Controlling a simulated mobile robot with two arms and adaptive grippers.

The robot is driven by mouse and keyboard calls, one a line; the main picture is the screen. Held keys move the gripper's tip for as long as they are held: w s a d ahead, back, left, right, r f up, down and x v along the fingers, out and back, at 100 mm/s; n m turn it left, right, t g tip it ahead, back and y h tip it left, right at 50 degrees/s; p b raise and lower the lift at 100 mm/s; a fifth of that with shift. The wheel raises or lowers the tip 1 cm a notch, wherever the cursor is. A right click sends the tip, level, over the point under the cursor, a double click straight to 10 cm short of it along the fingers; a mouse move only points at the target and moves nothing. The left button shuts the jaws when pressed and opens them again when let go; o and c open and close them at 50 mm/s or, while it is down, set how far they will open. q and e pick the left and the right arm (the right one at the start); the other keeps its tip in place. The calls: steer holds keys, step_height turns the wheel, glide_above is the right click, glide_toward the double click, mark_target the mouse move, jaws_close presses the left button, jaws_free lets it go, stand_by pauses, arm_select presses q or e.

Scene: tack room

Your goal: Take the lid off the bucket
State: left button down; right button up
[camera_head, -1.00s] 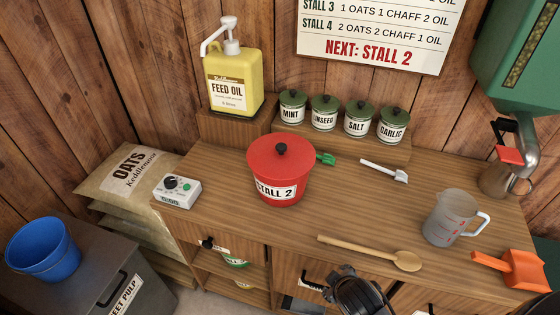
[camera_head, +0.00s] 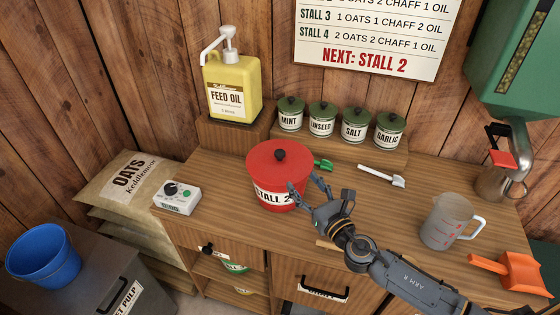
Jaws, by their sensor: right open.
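The red bucket (camera_head: 263,193) labelled STALL 2 stands on the wooden counter. Its red lid (camera_head: 262,163) sits on top, with a round black knob (camera_head: 280,155) at the centre. My right gripper (camera_head: 308,184) is open at the bucket's right front side, its fingers in front of part of the label. It looks empty, and I cannot tell whether a fingertip touches the bucket. My left gripper is not in view.
A measuring jug (camera_head: 444,222) and an orange scoop (camera_head: 515,272) are at the right. The yellow oil pump bottle (camera_head: 232,88) stands behind.

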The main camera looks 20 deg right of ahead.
glide_toward(282, 155)
steer(key=w, duration=0.2)
steer(key=w+a+p, duration=0.1)
steer(key=w, duration=0.1)
steer(key=shift+w+f, duration=0.15)
steer(key=shift+f, duration=0.1)
steer(key=w, duration=0.5)
steer(key=shift+w+a+r, duration=0.1)
steer(key=shift+w+a, duration=0.2)
steer(key=shift+a, duration=0.1)
steer(key=shift+s, duration=0.15)
steer(key=shift+c, duration=1.3)
jaws_close()
